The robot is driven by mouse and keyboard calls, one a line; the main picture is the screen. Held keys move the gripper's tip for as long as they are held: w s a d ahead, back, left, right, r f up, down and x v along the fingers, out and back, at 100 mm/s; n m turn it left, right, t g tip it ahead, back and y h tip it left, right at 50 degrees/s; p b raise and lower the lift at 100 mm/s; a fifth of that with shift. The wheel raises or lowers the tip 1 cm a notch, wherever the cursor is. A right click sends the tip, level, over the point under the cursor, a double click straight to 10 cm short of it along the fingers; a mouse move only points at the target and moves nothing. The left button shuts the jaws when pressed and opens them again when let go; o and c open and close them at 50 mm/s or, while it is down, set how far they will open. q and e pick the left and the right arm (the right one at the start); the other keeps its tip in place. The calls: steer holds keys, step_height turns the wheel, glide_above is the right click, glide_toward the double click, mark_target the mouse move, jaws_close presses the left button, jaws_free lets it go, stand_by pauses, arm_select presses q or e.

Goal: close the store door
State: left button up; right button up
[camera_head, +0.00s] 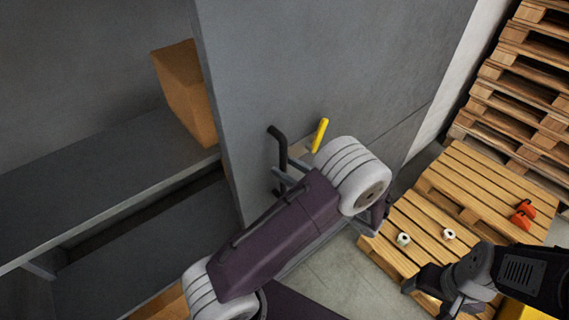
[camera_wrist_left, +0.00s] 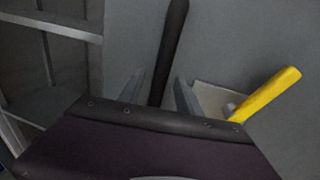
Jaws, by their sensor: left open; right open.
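The store door (camera_head: 320,60) is a large grey panel, standing open beside grey shelving. A black bar handle (camera_head: 280,148) is on its face, with a yellow lever (camera_head: 320,135) to the right of it. My left gripper (camera_head: 288,174) is open at the handle, partly hidden by my own arm. In the left wrist view the black handle (camera_wrist_left: 173,45) runs between the two spread fingers (camera_wrist_left: 160,92), and the yellow lever (camera_wrist_left: 268,95) is to the right. Contact cannot be told. My right gripper (camera_head: 432,292) is open, low at the right, away from the door.
A cardboard box (camera_head: 184,90) stands on the grey shelf (camera_head: 90,180) left of the door edge. A wooden pallet (camera_head: 480,190) on the floor carries small white rolls (camera_head: 449,234) and an orange item (camera_head: 523,213). Pallets (camera_head: 520,90) are stacked behind. Bare floor (camera_head: 345,275) shows below the door.

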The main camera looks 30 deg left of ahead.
arm_select(q)
steer(key=shift+a, duration=0.8)
steer(key=shift+d, duration=0.2)
steer(key=shift+w+d, duration=0.1)
jaws_close()
steer(key=shift+r, duration=0.1)
stand_by(0.4)
